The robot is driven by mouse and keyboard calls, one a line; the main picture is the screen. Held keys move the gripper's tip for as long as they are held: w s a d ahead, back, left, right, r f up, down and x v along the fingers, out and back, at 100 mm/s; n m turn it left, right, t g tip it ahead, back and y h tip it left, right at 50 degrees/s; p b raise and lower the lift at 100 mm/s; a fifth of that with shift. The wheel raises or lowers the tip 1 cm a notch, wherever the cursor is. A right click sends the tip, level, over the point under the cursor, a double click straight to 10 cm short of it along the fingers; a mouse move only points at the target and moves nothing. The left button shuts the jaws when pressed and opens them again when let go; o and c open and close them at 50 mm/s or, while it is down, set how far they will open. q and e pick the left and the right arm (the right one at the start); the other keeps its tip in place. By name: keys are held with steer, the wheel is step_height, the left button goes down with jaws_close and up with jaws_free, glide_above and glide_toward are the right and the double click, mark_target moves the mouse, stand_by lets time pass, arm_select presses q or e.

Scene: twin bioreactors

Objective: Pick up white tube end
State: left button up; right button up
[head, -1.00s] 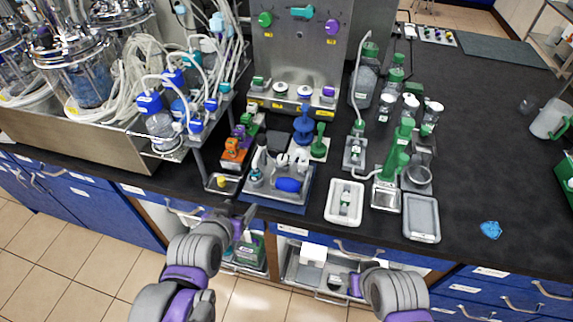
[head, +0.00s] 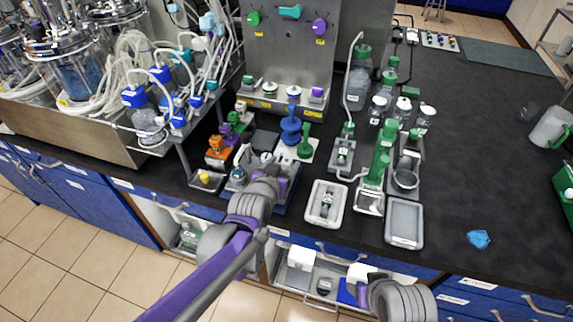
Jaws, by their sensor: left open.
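A white tube (head: 350,90) runs from the green-capped bottle (head: 359,77) down to a small grey stand (head: 342,152). Several other white tubes (head: 130,50) loop among the blue-capped bottles at the left. I cannot tell which free end is the white tube end. My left gripper (head: 277,164) is open over the dark-blue-edged tray (head: 281,208) at the front of the bench. Its wrist hides much of that tray, and small white parts show beside it. My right gripper (head: 358,290) is low in front of the cabinet, its fingers unclear.
A white tray (head: 326,204) and a grey tray (head: 404,224) lie right of my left gripper. Green clamp stands (head: 378,165) rise behind them. Orange and purple pieces (head: 216,148) stand at the left. Bench is bare around a blue crumpled piece (head: 479,239).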

arm_select(q)
steer(key=x, duration=0.2)
steer(key=shift+w+d+f, duration=0.1)
steer(key=shift+w+f, duration=0.05)
steer(key=shift+w, duration=0.1)
jaws_close()
